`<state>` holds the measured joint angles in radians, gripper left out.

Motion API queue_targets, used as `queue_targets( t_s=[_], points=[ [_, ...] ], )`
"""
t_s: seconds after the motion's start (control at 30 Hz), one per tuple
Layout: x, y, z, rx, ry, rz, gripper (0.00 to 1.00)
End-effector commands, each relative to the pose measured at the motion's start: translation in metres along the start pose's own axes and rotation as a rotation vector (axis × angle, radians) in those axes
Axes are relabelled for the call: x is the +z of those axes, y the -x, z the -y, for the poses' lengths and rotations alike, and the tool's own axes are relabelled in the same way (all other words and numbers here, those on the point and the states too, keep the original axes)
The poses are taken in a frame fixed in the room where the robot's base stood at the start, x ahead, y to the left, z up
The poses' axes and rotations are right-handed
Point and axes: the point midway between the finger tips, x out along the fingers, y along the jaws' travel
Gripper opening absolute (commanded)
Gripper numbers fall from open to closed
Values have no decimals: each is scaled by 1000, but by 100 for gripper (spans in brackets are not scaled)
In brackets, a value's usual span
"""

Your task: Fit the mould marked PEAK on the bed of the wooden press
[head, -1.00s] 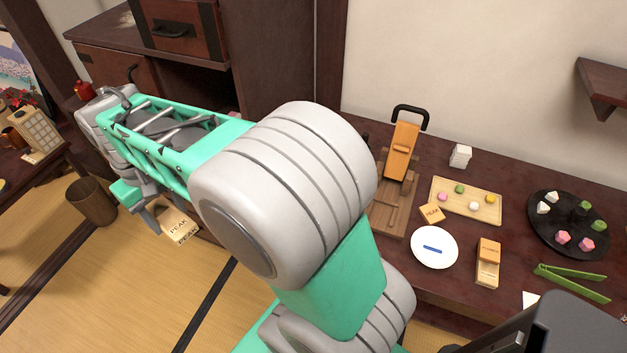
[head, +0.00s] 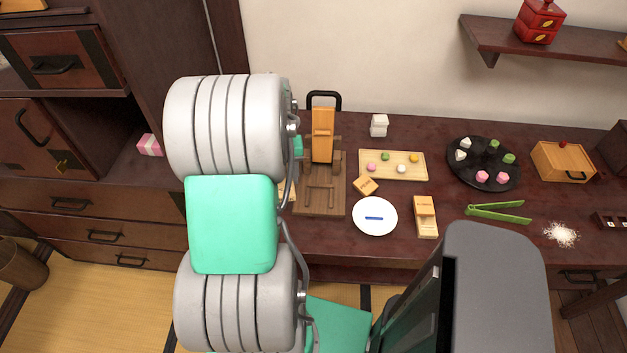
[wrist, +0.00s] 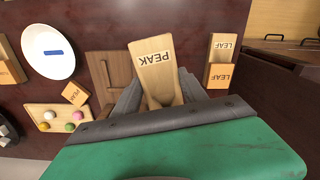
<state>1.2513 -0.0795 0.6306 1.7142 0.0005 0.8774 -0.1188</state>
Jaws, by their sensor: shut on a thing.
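The pale wooden mould marked PEAK (wrist: 155,64) is held between the fingers of my gripper (wrist: 158,92) in the wrist view. Its label end points away from the gripper. The wooden press stands on the dark table; in the head view its flat brown bed (head: 320,205) is in front and its orange lever (head: 323,140) with a black handle is raised behind. In the wrist view the press (wrist: 106,78) shows just left of the mould, partly hidden. I cannot tell the gap between mould and bed. My arm hides the gripper in the head view.
Two blocks marked LEAF (wrist: 221,75) lie right of the held mould. A small block marked PEAK (wrist: 75,92) lies between press and sweets tray (head: 418,167). A white plate (head: 361,225), another wooden mould (head: 425,220) and green tongs (head: 498,212) lie further right.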

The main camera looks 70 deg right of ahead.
Motion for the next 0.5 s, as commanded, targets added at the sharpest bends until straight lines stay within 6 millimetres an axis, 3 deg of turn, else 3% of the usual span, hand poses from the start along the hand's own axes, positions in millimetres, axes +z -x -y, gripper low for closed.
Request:
queue_targets(
  t_s=[0.03, 0.1, 0.2, 0.3, 0.5],
  points=[
    [4, -4, -28, -1, -65, 1, 8],
    [10, -11, -58, -1, -130, 0, 8],
    [18, -17, -85, -1, -192, 0, 8],
    [21, -21, -96, 0, -217, -1, 8],
    [22, -36, -97, 0, -219, -1, 8]
  ],
)
